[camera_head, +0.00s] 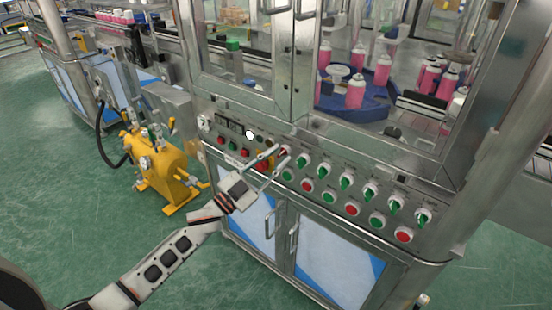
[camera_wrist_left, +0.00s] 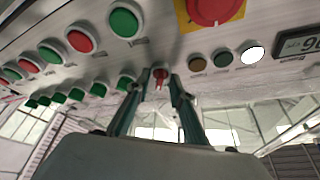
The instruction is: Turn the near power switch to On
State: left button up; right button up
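The power switch is a small red rotary knob (camera_wrist_left: 160,76) in a pale ring on the sloped steel control panel (camera_head: 330,190). In the wrist view it stands between my left fingertips. In the head view the red knob (camera_head: 284,151) is partly covered by the fingers. My left gripper (camera_wrist_left: 160,80) is at the panel, its fingers angled in on both sides of the knob with a narrow gap. Whether they touch it is unclear. The left gripper also shows in the head view (camera_head: 284,155). The switch's label cannot be read. My right gripper is out of view.
A red emergency stop on a yellow plate (camera_wrist_left: 212,8) sits close to the switch. A row of green knobs (camera_head: 347,181) and green and red buttons (camera_head: 352,208) runs right. A white lamp (camera_head: 250,134) is to the left. Cabinet handles (camera_head: 270,222) stick out below.

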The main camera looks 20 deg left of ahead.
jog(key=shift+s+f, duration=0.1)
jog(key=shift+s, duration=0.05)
pick_arm(q)
jog(key=v, duration=1.2)
dwell(0.3)
jog(key=s+d+f+n+g+y+p, duration=0.2)
jog(key=s+d+f+n+g+y, duration=0.1)
jog(key=s+f, duration=0.7)
jog(key=s+d+f+n+g+y+p, duration=0.2)
jog(key=s+f+n+g+y, duration=0.3)
jog(key=s+f, duration=0.5)
jog(key=s+y+p, duration=0.1)
jog(key=s, duration=0.2)
jog(key=shift+s+d+f+n, duration=0.3)
jog(key=shift+s+d+n, duration=0.1)
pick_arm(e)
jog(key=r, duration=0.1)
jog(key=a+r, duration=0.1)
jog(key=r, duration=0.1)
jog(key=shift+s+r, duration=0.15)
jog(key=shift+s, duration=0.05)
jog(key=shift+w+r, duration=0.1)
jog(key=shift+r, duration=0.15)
